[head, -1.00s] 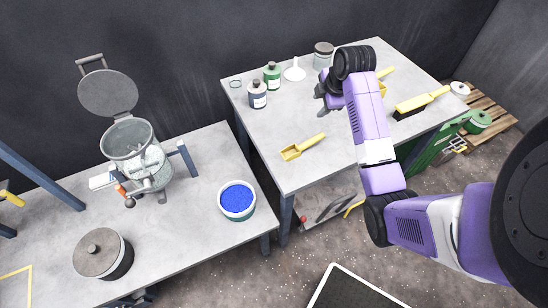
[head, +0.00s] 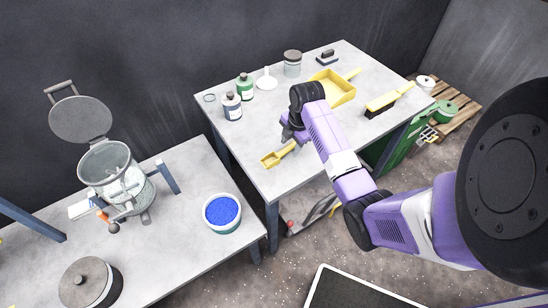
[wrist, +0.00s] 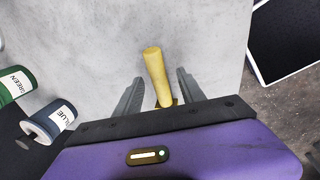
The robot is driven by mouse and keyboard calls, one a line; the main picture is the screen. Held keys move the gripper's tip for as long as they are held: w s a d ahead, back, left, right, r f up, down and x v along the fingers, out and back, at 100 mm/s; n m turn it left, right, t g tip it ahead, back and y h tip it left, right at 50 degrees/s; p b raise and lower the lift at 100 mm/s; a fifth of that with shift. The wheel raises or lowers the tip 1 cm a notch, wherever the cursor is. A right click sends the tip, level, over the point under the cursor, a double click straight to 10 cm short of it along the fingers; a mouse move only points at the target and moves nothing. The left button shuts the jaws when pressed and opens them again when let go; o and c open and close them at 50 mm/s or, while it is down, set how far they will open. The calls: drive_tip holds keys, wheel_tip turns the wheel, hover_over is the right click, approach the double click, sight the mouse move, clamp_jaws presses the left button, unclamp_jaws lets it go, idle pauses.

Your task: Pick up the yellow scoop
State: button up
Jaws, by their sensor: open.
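The yellow scoop (head: 277,156) lies on the right-hand table in the head view, its open end towards the table's front left. Its handle reaches under my gripper (head: 293,132), which hides the handle's end. In the wrist view the yellow scoop (wrist: 157,72) shows as a yellow rod between the two grey fingers of my gripper (wrist: 157,88). The fingers stand apart on either side of it, with a gap on both sides. The scoop's far part is hidden behind my gripper's purple and black body.
A yellow dustpan (head: 340,92) and a yellow brush (head: 385,101) lie farther right on the table (head: 250,130). A blue-labelled bottle (head: 232,107), a green bottle (head: 245,87) and a white funnel (head: 266,80) stand at the back left. A bowl of blue grains (head: 222,212) is on the left table.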

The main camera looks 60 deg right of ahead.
sight(291, 146)
drive_tip(key=shift+f, duration=0.2)
clamp_jaws()
drive_tip(key=shift+r, duration=0.15)
wheel_tip(291, 146, up, 20)
drive_tip(key=p, duration=0.3)
drive_tip(key=shift+p, duration=0.3)
